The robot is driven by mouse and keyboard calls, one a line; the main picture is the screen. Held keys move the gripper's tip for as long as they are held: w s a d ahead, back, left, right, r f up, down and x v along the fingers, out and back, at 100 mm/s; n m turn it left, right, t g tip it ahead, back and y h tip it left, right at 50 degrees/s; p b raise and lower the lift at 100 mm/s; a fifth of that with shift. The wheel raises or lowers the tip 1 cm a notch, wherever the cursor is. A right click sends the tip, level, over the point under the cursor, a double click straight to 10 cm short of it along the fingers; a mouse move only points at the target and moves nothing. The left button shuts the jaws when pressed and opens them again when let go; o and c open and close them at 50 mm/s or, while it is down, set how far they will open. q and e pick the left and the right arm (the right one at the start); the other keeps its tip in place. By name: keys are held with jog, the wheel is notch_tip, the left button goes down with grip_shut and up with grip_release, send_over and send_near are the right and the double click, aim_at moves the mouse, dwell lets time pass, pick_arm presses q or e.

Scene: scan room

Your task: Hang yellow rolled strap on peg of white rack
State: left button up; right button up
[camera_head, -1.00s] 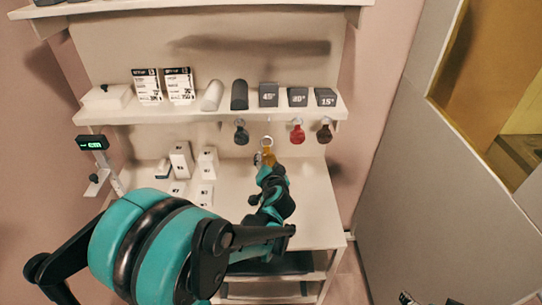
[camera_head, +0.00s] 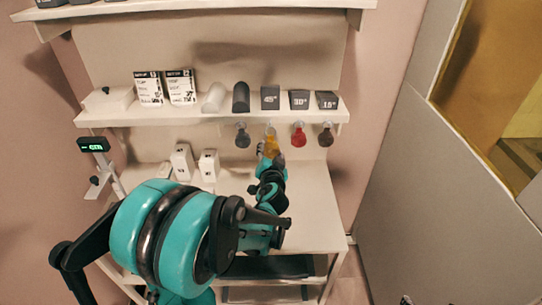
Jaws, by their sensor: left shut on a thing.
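The yellow rolled strap (camera_head: 271,146) is just under the front edge of the white rack's middle shelf (camera_head: 190,115), in the row of hanging straps. My left gripper (camera_head: 272,159) is shut on it from below and in front. The gripper and wrist hide part of the strap, and I cannot tell whether its loop is around a peg. A dark grey strap (camera_head: 242,138) hangs to its left. A red strap (camera_head: 299,137) and a dark brown strap (camera_head: 326,138) hang to its right. My right gripper does not show.
Wedge blocks marked 45, 30 and 15 (camera_head: 270,98), two rolls (camera_head: 215,98) and printed cards (camera_head: 148,88) stand on the shelf above. White boxes (camera_head: 182,162) stand on the lower table (camera_head: 310,215). A grey wall panel (camera_head: 430,200) is at the right.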

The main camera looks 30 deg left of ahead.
pick_arm(q)
jog(key=shift+r+x, duration=0.15)
jog(key=shift+x, duration=1.05)
jog(key=shift+r+x, duration=0.15)
jog(key=shift+x, duration=1.05)
jog(key=shift+w+a+f+b, duration=0.35)
jog(key=shift+w+f+b, duration=0.2)
jog(key=shift+b, duration=0.25)
jog(key=o, duration=1.6)
